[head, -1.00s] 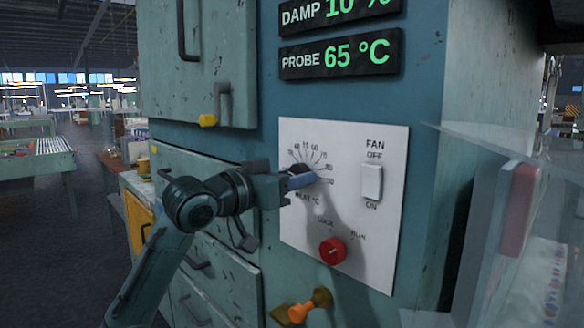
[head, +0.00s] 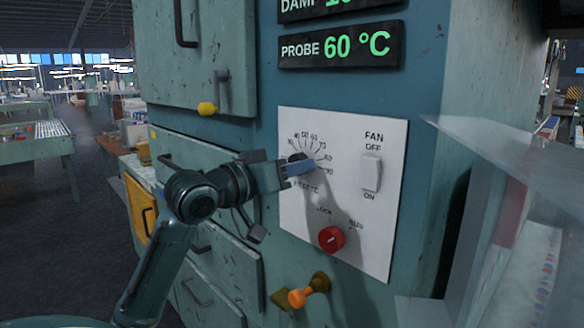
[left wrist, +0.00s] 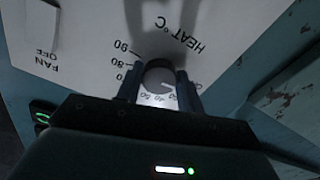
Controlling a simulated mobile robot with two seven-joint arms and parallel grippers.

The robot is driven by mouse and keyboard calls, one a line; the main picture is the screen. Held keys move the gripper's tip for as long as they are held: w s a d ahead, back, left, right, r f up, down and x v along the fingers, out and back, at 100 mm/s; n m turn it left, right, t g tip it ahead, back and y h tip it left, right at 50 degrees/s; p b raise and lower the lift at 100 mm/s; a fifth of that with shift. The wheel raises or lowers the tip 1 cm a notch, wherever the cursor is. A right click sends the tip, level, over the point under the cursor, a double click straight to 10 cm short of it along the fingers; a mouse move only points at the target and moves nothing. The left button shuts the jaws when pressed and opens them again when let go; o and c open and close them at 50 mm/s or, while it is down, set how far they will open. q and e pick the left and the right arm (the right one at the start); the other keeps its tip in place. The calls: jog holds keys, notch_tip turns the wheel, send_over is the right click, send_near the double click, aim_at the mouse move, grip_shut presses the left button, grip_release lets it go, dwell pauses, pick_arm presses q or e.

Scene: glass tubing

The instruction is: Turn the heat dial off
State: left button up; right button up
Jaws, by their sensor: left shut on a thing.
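The dark heat dial (head: 296,157) sits on the white control panel (head: 345,120), with temperature numbers around it. In the head view my left gripper (head: 300,168) reaches in from the left and covers much of the dial. In the left wrist view the round dial (left wrist: 160,76) is between the two fingers of my left gripper (left wrist: 158,88), which is shut on it. The scale and the HEAT °C lettering appear upside down there. The dial's exact setting is hard to read. My right gripper is not in view.
A fan switch (head: 371,173) and a red LOCK/RUN knob (head: 331,239) share the panel. An orange knob (head: 298,297) sticks out below. The probe display (head: 340,48) reads 60 °C. A clear shelf (head: 500,150) juts out at the right.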

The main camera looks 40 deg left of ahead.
pick_arm(q)
jog(key=o, duration=1)
jog(key=s+b, duration=0.1)
jog(key=s, duration=0.3)
jog(key=s+b, duration=0.2)
jog(key=s, duration=0.2)
jog(key=s+a+b, duration=0.1)
jog(key=s, duration=0.4)
jog(key=shift+s, duration=0.1)
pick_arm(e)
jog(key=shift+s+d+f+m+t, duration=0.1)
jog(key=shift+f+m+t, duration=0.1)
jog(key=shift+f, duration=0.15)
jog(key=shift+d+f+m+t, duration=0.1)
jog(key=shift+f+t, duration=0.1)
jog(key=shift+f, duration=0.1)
